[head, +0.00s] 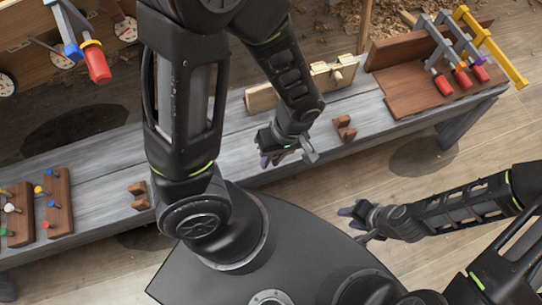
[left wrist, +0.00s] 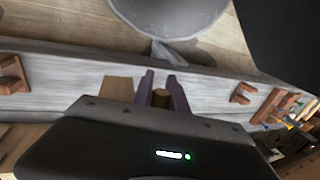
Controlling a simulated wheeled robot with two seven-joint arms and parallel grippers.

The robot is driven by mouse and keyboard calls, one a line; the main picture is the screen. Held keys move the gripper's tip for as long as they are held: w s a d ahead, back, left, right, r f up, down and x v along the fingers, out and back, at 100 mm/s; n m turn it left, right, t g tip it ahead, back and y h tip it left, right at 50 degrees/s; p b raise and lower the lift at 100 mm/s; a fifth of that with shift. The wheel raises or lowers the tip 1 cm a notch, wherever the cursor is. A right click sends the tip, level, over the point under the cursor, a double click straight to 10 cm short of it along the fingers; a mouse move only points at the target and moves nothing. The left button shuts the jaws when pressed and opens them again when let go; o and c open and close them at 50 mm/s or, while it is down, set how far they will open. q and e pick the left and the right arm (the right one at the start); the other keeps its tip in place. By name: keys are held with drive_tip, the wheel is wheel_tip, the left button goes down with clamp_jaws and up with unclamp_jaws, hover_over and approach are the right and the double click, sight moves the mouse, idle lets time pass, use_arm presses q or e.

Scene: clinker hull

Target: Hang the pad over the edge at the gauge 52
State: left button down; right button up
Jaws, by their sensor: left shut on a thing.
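My left gripper (head: 271,159) is over the front edge of the grey bench. In the left wrist view its purple fingers (left wrist: 161,90) are shut on a small brown piece (left wrist: 160,98), mostly hidden; I cannot tell if this is the pad. A pale wooden block (head: 262,98) lies on the bench, partly behind my arm. The hull (head: 30,25) at the upper left carries round white gauges (head: 127,30); their numbers are unreadable. My right gripper (head: 352,216) hangs over the floor at the right, clear of the bench; its finger gap is not clear.
Several clamps (head: 455,60) stand at a brown rack (head: 410,92) on the bench's right. Notched brown blocks (head: 344,128) and peg boards (head: 58,203) sit along the bench (head: 105,165). The floor at right is clear.

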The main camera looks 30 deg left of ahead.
use_arm(q)
drive_tip(key=w+r+m+p, duration=0.2)
drive_tip(key=w+m, duration=0.1)
drive_tip(key=w, duration=0.4)
drive_tip(key=w+a+r+m+t+p, duration=0.1)
drive_tip(key=w+r+m+p, duration=0.1)
drive_tip(key=w, duration=0.6)
drive_tip(key=w+r+m+t+y+p, duration=0.1)
drive_tip(key=w+r+m+p, duration=0.2)
drive_tip(key=w+m, duration=0.2)
drive_tip(key=shift+w+a+p, duration=0.35)
drive_tip(key=shift+w+a, duration=0.05)
drive_tip(key=shift+w, duration=0.75)
